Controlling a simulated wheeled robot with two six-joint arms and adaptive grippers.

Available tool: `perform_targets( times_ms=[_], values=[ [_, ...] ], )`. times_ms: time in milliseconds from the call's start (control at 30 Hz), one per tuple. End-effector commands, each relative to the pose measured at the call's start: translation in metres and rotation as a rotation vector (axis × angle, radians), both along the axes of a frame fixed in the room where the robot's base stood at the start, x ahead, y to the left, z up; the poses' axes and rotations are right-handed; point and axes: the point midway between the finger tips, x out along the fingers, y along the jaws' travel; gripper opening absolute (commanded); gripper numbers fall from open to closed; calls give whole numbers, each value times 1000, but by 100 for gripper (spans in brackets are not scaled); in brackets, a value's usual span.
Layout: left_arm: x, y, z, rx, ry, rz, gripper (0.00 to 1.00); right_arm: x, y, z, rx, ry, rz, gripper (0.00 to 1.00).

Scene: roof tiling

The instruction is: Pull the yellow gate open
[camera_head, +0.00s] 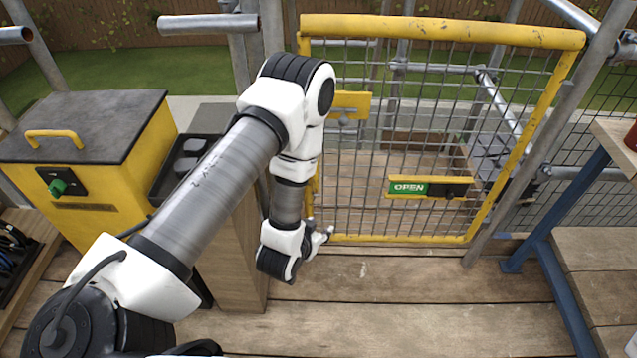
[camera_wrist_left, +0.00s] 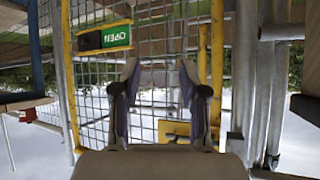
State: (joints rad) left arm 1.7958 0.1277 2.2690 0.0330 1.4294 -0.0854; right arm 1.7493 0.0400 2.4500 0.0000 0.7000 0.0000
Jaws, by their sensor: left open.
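The yellow gate (camera_head: 445,30) has a yellow frame with grey wire mesh and stands across the gap between scaffold posts; it looks shut. A green OPEN sign (camera_head: 408,188) on a yellow bar sits low on it, and a yellow latch plate (camera_head: 350,104) is at its left side. My left gripper (camera_head: 325,236) is near the gate's lower left corner, partly hidden by its own wrist. In the left wrist view, upside down, my left gripper (camera_wrist_left: 158,82) is open and empty before the mesh, with the yellow upright (camera_wrist_left: 217,60) right of the fingers. No contact is clear. My right gripper is out of view.
A yellow box (camera_head: 100,180) with a dark lid and green knob stands at the left. A wooden post (camera_head: 232,255) stands beside my left arm. A blue-legged bench (camera_head: 560,290) is at the right. The plank floor (camera_head: 400,305) before the gate is clear.

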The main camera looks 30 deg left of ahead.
Motion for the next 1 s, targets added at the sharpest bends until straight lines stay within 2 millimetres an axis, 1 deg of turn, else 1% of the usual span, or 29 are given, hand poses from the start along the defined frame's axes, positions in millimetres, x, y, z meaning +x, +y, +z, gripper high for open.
perform_targets(
  times_ms=[33,67,100,167,200,267,300,400,500,633,900,1000],
  values=[
    [23,12,-18,16,-107,25,43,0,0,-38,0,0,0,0],
    [35,19,-16,28,-176,40,43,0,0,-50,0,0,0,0],
    [50,29,-14,43,-261,61,43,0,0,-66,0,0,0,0],
    [70,46,-13,66,-384,97,43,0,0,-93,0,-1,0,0],
    [81,58,-15,79,-457,124,43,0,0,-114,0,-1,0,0],
    [93,74,-20,91,-543,162,43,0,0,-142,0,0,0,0],
    [98,83,-26,93,-574,183,43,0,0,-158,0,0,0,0],
    [104,97,-36,89,-608,215,43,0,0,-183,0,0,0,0],
    [106,100,-35,86,-620,225,43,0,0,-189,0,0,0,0],
    [115,103,-30,85,-623,224,43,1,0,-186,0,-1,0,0],
    [162,120,-31,86,-621,223,43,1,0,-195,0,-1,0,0],
    [174,124,-31,85,-619,222,43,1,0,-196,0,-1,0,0]
  ],
)
